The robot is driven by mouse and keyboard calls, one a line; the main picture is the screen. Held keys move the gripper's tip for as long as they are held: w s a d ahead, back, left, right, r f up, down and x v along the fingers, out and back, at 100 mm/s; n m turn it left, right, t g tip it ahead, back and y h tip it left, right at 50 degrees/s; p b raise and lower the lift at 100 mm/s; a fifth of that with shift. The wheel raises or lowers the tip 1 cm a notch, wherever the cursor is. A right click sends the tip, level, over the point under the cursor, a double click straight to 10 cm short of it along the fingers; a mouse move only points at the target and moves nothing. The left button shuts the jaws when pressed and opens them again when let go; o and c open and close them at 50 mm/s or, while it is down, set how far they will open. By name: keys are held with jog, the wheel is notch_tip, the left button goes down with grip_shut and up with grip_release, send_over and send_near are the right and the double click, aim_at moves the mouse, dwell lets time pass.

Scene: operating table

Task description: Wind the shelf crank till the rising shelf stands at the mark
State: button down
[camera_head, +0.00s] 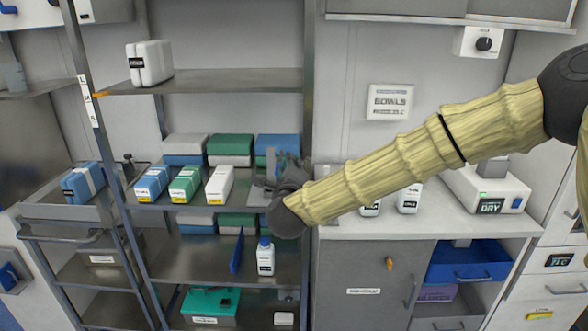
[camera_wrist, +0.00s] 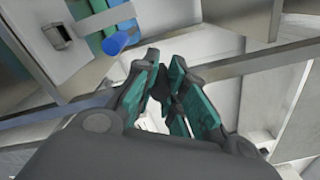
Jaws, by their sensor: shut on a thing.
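The upper metal shelf (camera_head: 225,80) bears a white container at its left end. A white strip with dark letters (camera_head: 89,103) is on the left post. A small orange piece (camera_head: 100,94) at the shelf's left end lies beside the strip's upper half; I cannot tell exactly which letter it meets. My gripper (camera_head: 272,184) is at the right side of the rack, below that shelf. In the wrist view its fingers (camera_wrist: 161,82) are closed around a small dark piece (camera_wrist: 165,97), which looks like the crank's handle. The rest of the crank is hidden by my gripper.
Boxes and packs (camera_head: 185,184) stand on the middle shelf left of my gripper. A blue-capped bottle (camera_head: 265,257) stands on the lower shelf. To the right is a counter (camera_head: 455,222) with bottles and a white device (camera_head: 487,188).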

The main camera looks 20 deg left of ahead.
jog(key=f+n, duration=0.1)
jog(key=n, duration=0.1)
jog(key=n+b, duration=0.1)
jog(key=shift+s+a+f+n, duration=0.1)
jog(key=shift+f+n, duration=0.3)
jog(key=shift+d+f+n+b, duration=0.15)
jog(key=shift+f+n+b, duration=0.25)
jog(key=shift+n, duration=0.7)
jog(key=shift+d+f+n+b, duration=0.1)
jog(key=shift+f+n+b, duration=0.3)
jog(key=shift+n, duration=0.7)
jog(key=shift+f, duration=0.1)
jog(key=c, duration=1.4)
grip_release()
jog(key=v, duration=1.1)
jog(key=shift+s+d, duration=0.2)
jog(key=shift+s, duration=0.15)
